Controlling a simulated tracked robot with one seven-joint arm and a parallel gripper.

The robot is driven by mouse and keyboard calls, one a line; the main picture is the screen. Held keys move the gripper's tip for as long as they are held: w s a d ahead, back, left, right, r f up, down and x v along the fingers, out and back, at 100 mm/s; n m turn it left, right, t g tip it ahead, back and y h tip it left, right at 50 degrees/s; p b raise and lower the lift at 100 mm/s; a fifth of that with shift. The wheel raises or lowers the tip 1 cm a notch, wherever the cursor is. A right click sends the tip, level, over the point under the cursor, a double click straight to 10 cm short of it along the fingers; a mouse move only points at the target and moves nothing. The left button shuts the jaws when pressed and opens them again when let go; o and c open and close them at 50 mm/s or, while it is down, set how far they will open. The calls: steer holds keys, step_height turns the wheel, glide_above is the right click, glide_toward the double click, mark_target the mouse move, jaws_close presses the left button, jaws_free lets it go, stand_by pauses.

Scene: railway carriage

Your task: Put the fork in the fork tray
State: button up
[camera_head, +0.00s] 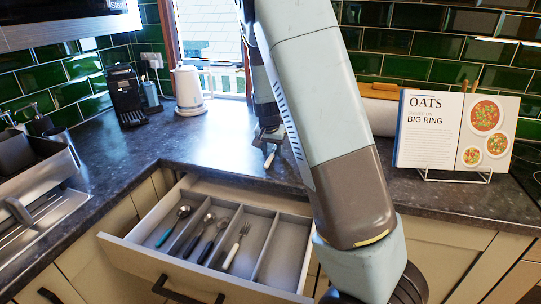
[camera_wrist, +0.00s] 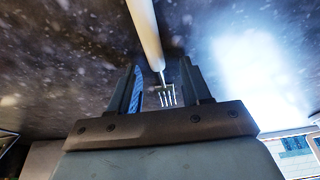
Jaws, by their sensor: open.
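A fork with a pale handle (camera_wrist: 145,32) lies on the dark countertop; its metal tines show between my fingers in the wrist view. In the head view its pale handle (camera_head: 269,160) shows just below my gripper (camera_head: 268,137). My gripper (camera_wrist: 160,85) is open, with one finger on each side of the fork's tine end. I cannot tell whether either finger touches it. The open drawer below has several long compartments. The fork tray (camera_head: 254,240) is the compartment where another pale-handled fork (camera_head: 236,246) lies.
Spoons (camera_head: 178,224) lie in the drawer's left compartments, and the right compartment (camera_head: 284,252) looks empty. A cookbook on a stand (camera_head: 450,130) is at the right. A white kettle (camera_head: 188,90) and black coffee machine (camera_head: 126,95) stand at the back left. My arm hides part of the counter.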

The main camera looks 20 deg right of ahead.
steer(key=shift+c, duration=0.5)
jaws_close()
